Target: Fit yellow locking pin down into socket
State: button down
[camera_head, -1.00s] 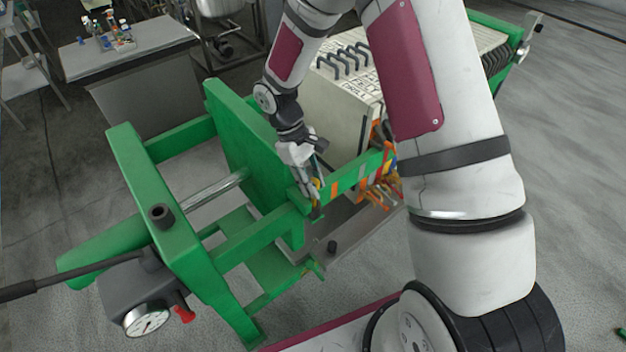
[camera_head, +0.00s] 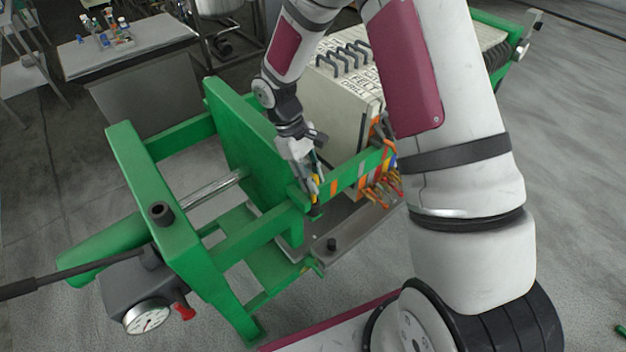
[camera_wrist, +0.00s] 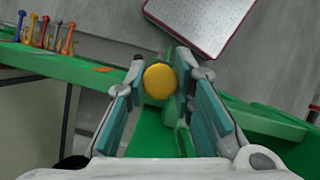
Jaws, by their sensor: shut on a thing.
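The yellow locking pin (camera_wrist: 160,80) shows as a round yellow head between my two finger pads in the wrist view. My gripper (camera_head: 315,190) is shut on it. In the head view a sliver of the yellow pin (camera_head: 315,186) shows at the fingertips, close against the side rail of the green press frame (camera_head: 258,235). In the wrist view green frame metal (camera_wrist: 153,130) lies below and around the pin head. The socket is hidden under the pin and fingers, so I cannot tell whether the pin is in it.
Several coloured hooks (camera_wrist: 47,37) hang along the green rail to the side of my gripper. The stack of pale filter plates (camera_head: 345,110) stands behind the rail. A pressure gauge (camera_head: 146,316) and long dark lever (camera_head: 75,274) are at the front left.

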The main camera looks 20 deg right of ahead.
jog(key=shift+r, duration=0.4)
jog(key=shift+f+b, duration=0.3)
jog(key=shift+f, duration=0.9)
dwell(1.4)
jog(key=c, duration=1.3)
grip_release()
jog(key=v, duration=1.2)
jog(key=shift+d, duration=0.1)
